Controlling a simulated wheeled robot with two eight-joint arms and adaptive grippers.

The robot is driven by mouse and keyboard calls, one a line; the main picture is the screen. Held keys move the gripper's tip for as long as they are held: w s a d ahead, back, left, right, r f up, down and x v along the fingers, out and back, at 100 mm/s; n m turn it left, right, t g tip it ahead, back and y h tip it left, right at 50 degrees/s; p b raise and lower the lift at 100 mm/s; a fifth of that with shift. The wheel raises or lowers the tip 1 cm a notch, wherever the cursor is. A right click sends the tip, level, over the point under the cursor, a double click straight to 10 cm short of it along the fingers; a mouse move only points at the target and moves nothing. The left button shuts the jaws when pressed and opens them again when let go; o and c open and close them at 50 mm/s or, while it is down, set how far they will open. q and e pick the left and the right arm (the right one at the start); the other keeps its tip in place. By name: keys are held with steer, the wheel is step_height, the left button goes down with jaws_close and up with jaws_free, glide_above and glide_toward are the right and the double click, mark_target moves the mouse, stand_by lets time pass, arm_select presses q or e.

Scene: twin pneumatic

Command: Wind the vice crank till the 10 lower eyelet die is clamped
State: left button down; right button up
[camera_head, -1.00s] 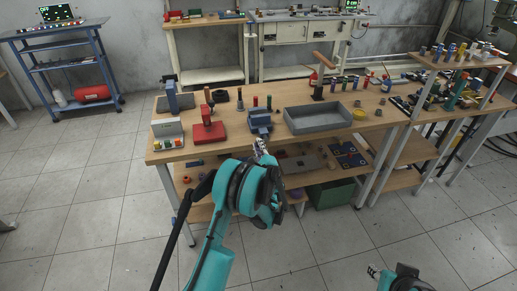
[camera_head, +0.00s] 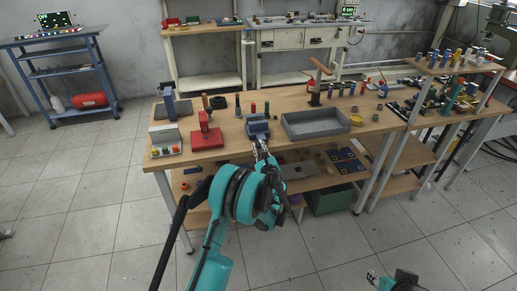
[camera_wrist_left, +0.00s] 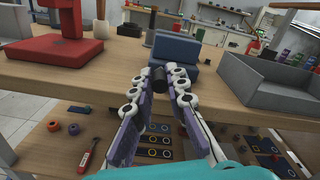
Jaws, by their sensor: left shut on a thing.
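The blue vice (camera_head: 258,129) stands at the front edge of the wooden workbench and also shows in the left wrist view (camera_wrist_left: 176,62). Its dark crank end (camera_wrist_left: 158,76) faces me. My left gripper (camera_head: 262,149) is at the front of the vice, its fingers in the left wrist view (camera_wrist_left: 160,82) shut on the crank end. The lower eyelet die cannot be made out in the jaws. My right gripper (camera_head: 372,277) is low at the front right, away from the bench, too small to tell its state.
A red press (camera_head: 206,136) stands left of the vice and a grey tray (camera_head: 315,124) close on its right. Small red and green upright parts stand behind the vice. A lower shelf (camera_head: 215,185) with flat parts lies under the bench top.

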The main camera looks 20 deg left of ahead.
stand_by(0.4)
arm_select(q)
steer(key=c, duration=1.5)
jaws_free()
steer(key=shift+d, duration=0.1)
steer(key=v, duration=1.2)
